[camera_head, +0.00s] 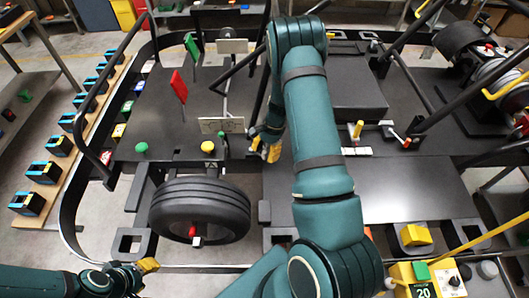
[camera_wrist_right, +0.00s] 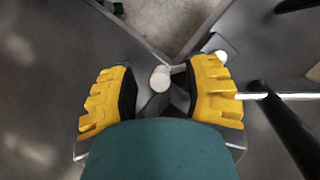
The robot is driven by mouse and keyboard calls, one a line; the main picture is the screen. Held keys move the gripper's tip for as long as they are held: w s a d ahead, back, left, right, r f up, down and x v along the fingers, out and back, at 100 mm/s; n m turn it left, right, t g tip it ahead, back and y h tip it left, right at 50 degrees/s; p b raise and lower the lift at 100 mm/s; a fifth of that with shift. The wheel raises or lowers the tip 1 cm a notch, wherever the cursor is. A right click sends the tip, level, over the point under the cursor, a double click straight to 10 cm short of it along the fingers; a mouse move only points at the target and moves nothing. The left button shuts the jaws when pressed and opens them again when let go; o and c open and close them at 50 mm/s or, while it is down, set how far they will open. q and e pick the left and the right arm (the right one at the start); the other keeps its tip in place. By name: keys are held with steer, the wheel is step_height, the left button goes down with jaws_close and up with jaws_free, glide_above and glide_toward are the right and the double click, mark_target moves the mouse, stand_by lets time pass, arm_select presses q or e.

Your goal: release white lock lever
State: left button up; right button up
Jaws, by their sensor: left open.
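A white round knob (camera_wrist_right: 160,78) on a short grey lever shows in the right wrist view, beyond and between my right gripper's fingertips; it appears to be the white lock lever. My right gripper (camera_wrist_right: 162,95) has its two yellow fingers spread wide on either side of the knob, with a visible gap to it. In the head view my right gripper (camera_head: 266,148) hangs low over the kart's middle, and I cannot make out the knob there. My left gripper (camera_head: 147,266) is open and empty at the lower left, in front of the kart, away from the lever.
Red (camera_head: 179,86) and green (camera_head: 192,48) upright plates rise left of my right arm. A thin bright rod (camera_wrist_right: 252,96) and a black bar (camera_wrist_right: 290,130) lie right of the right fingers.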

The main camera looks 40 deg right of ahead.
steer(key=v, duration=1.2)
stand_by(0.6)
